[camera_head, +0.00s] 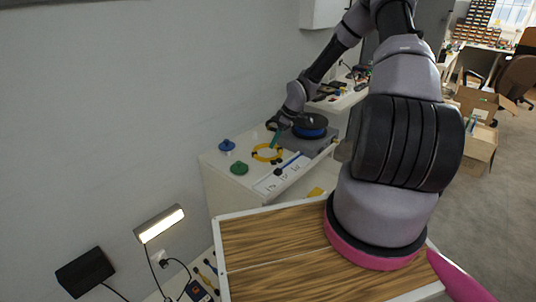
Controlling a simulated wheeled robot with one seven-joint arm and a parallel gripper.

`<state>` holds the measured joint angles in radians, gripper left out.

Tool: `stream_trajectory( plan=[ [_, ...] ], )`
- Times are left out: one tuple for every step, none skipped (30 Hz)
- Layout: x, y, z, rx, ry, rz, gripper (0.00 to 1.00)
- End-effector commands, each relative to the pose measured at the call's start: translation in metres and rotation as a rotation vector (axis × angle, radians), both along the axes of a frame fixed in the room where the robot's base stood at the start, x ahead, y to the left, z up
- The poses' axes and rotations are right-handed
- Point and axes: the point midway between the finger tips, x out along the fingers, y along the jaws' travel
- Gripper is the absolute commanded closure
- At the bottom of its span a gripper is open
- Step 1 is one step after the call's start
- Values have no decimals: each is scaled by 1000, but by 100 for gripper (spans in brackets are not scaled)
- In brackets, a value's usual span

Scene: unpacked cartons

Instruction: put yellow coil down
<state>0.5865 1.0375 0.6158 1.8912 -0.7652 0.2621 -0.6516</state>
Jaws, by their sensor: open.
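The yellow coil (258,158) is a ring lying flat on a white-topped cabinet (222,185). My gripper (275,131) is at the far end of my arm, close to the coil's far right edge in the picture. It is small and dark here, and its jaws look open with nothing clearly held. I cannot tell whether it touches the coil. A teal piece (276,140) shows just below the gripper, between it and the coil.
A blue knobbed item (227,145) and a green one (239,168) sit left of the coil. A dark blue reel (310,127) stands on a grey box (308,144) to the right. White labelled sheets (280,179) lie in front. A wall bounds the cabinet's far left side.

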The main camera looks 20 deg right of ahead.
Motion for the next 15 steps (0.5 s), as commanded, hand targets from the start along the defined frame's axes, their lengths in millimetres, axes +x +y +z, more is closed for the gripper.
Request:
stream_trajectory(
  plan=[
    [1, 3, -6, 0, 2, 2, 37],
    [2, 4, -9, 0, 1, 3, 37],
    [3, 6, -15, 0, 1, 3, 37],
    [3, 8, -19, 0, 2, 3, 37],
    [4, 10, -24, -1, 3, 3, 37],
    [6, 11, -30, -1, 2, 2, 37],
    [7, 13, -35, -1, 2, 3, 37],
    [8, 15, -39, -1, 2, 3, 37],
    [9, 16, -42, -2, 1, 2, 37],
    [10, 16, -44, -2, 1, 1, 37],
    [11, 17, -46, -2, 1, 0, 37],
    [11, 18, -48, -2, 1, 0, 37],
    [11, 19, -50, -2, 2, 0, 37],
    [12, 20, -52, -2, 2, 0, 37],
    [13, 22, -55, -2, 3, 2, 37]
  ],
)
